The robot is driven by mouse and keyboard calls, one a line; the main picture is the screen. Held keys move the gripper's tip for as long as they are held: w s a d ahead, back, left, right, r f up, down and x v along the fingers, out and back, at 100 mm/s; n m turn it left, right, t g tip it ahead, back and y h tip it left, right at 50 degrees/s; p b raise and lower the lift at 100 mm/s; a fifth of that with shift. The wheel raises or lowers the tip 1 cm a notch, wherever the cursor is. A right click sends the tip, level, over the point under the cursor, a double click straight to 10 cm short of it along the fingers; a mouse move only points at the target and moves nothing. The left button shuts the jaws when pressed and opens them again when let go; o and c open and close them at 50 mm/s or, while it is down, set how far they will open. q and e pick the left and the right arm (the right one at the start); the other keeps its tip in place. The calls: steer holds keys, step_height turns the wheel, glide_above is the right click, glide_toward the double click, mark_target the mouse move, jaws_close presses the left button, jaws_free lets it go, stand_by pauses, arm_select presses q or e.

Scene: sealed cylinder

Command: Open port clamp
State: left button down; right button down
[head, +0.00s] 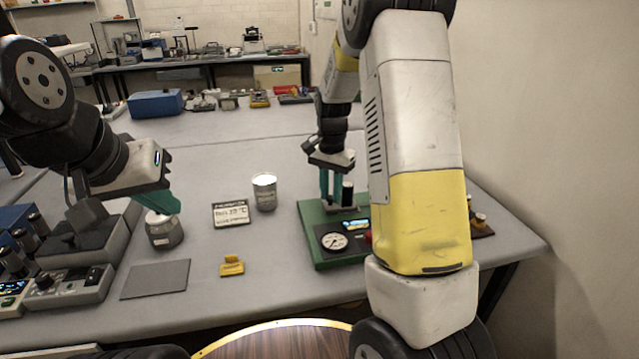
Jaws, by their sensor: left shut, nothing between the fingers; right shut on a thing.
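A green unit (315,243) stands at the right of the table, with a round white gauge (334,241), a small lit display and a black upright cylinder (347,193). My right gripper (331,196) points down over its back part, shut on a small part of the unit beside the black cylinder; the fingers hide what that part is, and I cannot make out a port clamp. My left gripper (172,207) is shut and empty, its teal fingers at the top of a grey metal canister (164,234); I cannot tell whether they touch.
A small yellow piece (232,266) and a grey mat (155,279) lie in front. Instruments with knobs (65,284) fill the left. A blue box (155,104) is behind. My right forearm hides the table's right side.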

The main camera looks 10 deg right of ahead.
stand_by(0.8)
steer(key=shift+a, duration=2.65)
steer(key=c, duration=1.2)
jaws_free()
steer(key=shift+a, duration=0.15)
steer(key=shift+s, duration=0.1)
steer(key=shift+r, duration=0.2)
step_height(320, 180, up, 8)
steer(key=shift+f, duration=0.25)
